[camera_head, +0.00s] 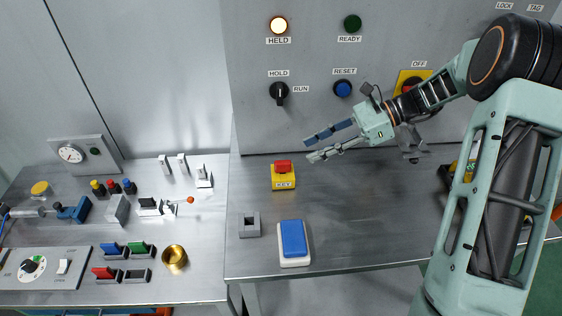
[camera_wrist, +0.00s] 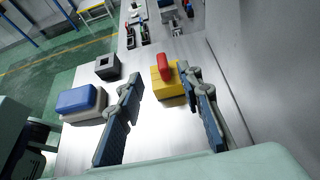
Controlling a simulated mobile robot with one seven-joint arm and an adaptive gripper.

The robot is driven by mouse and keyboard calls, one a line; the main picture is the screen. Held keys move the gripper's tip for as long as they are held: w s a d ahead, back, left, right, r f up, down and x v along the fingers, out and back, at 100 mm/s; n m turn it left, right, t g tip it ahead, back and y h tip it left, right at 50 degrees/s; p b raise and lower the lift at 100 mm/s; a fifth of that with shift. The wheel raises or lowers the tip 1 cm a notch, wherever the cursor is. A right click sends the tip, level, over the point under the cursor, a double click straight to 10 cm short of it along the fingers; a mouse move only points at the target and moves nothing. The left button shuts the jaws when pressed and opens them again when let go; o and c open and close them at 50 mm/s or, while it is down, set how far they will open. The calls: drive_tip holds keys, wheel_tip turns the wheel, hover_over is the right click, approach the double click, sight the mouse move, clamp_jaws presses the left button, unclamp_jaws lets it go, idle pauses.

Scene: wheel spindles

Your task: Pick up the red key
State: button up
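The red key (camera_head: 283,165) stands in a yellow block (camera_head: 284,182) with a white label, on the right-hand metal table. In the wrist view, the red key (camera_wrist: 165,71) shows on top of the yellow block (camera_wrist: 166,86), ahead of and between my fingers, nearer the right one. My gripper (camera_head: 312,148) is open and empty, to the right of the key and above the table. In the wrist view, my gripper's two fingers (camera_wrist: 162,100) are spread well apart. Neither finger clearly touches the key or block.
A blue-topped white block (camera_head: 294,243) and a grey square socket (camera_head: 250,224) stand at the table's front. A panel with a lit HELD lamp (camera_head: 279,25) and a HOLD/RUN switch (camera_head: 279,93) rises behind. The left table holds several switches and a brass cup (camera_head: 174,257).

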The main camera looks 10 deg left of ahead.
sight(285, 161)
drive_tip(key=p+x, duration=0.1)
drive_tip(key=x, duration=0.9)
drive_tip(key=shift+w+d, duration=0.1)
drive_tip(key=shift+w, duration=0.05)
clamp_jaws()
